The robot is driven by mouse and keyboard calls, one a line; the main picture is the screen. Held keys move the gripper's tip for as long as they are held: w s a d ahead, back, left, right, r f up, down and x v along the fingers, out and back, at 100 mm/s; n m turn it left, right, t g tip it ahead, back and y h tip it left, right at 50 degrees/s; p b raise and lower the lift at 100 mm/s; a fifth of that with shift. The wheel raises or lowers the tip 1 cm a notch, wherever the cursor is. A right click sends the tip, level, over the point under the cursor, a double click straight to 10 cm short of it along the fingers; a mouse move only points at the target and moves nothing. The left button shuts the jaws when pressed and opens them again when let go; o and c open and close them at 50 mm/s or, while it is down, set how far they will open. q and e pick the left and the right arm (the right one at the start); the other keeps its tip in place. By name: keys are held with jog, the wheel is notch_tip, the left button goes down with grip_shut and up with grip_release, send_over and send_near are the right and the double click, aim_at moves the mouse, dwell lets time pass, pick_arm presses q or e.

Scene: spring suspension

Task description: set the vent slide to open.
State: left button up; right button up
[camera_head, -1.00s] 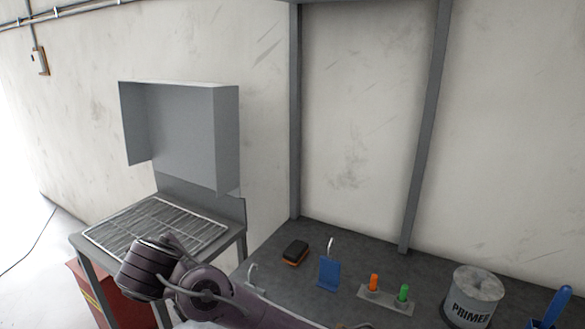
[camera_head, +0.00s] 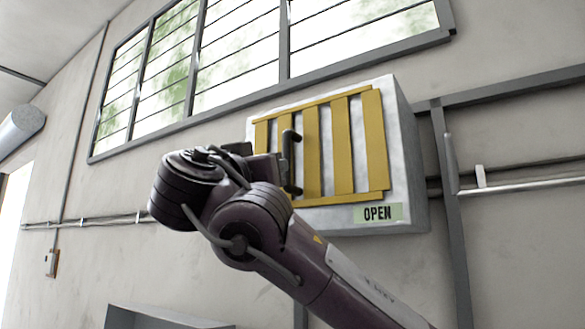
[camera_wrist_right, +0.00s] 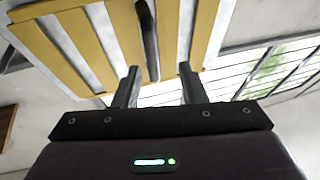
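The vent is a pale box (camera_head: 408,150) on the wall with a yellow slatted slide (camera_head: 343,150) on its face. A black upright handle (camera_head: 290,162) stands on the slide, left of its middle. A green label (camera_head: 378,213) reading OPEN is at the lower right of the box. My right gripper (camera_head: 270,160) is just left of the handle in the head view. In the right wrist view my right gripper (camera_wrist_right: 158,70) has its fingers apart, and the handle (camera_wrist_right: 149,40) shows between them, closer to the left finger. Contact cannot be told. My left gripper is out of view.
A barred window (camera_head: 240,55) runs above the vent. A grey wall rail and post (camera_head: 450,200) stand to its right. A thin pipe (camera_head: 90,223) runs along the wall at left. A grey hood top (camera_head: 160,318) shows at the bottom.

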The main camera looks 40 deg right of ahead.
aim_at(285, 157)
jog(key=shift+s+d+r+m+g+p, duration=0.2)
jog(key=shift+d+r, duration=0.15)
jog(key=shift+r, duration=0.15)
jog(key=shift+s+d+r+m+g+p, duration=0.1)
jog(key=shift+d+r+m+p, duration=0.15)
jog(key=shift+r, duration=0.2)
jog(key=p+x, duration=0.3)
jog(key=x, duration=0.3)
jog(key=shift+w+r+p, duration=0.1)
jog(key=shift+p, duration=0.2)
jog(key=shift+w+d, duration=0.2)
jog(key=shift+d, duration=0.1)
jog(key=shift+a, duration=0.1)
jog(key=shift+c, duration=0.5)
grip_shut()
